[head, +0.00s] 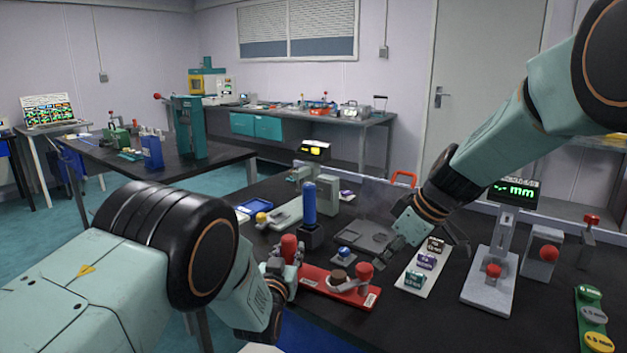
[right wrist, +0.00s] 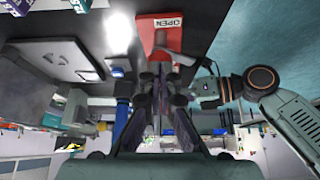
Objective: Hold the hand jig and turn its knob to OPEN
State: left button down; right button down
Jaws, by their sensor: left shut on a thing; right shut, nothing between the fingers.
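The hand jig (head: 316,283) is a red plate on the dark table in the head view, with a brown round part, a red knob (head: 364,271) at its right and pale labels at its ends. Its OPEN label (right wrist: 171,22) shows in the right wrist view. A red upright handle (head: 289,246) stands at its left end. My left gripper (head: 282,264) is shut on this handle, its fingers partly hidden by my arm. My right gripper (head: 393,246) is shut and empty, above and behind the knob, apart from it in the head view.
A white strip with several labelled blocks (head: 427,262) lies right of the jig. A grey stand with a red ball (head: 493,271) is further right. A blue-handled tool (head: 309,205) stands behind the jig, beside a dark plate (head: 362,236). A small blue knob (head: 343,252) sits close behind.

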aim_at(364, 272)
notch_tip(364, 272, up, 4)
jog(key=shift+f, duration=0.1)
dwell(0.4)
jog(key=shift+s+a+f, duration=0.15)
jog(key=shift+s+f, duration=0.1)
jog(key=shift+f, duration=0.75)
jog(key=shift+s+a+f, duration=0.1)
jog(key=shift+s+f, duration=0.15)
jog(key=shift+f, duration=0.75)
jog(key=shift+s+a+f, duration=0.15)
jog(key=shift+s+f, duration=0.1)
jog(key=shift+f, duration=0.75)
jog(key=shift+w+a, duration=0.4)
jog(key=shift+a, duration=0.05)
jog(key=shift+w+d, duration=0.4)
jog(key=shift+w, duration=0.05)
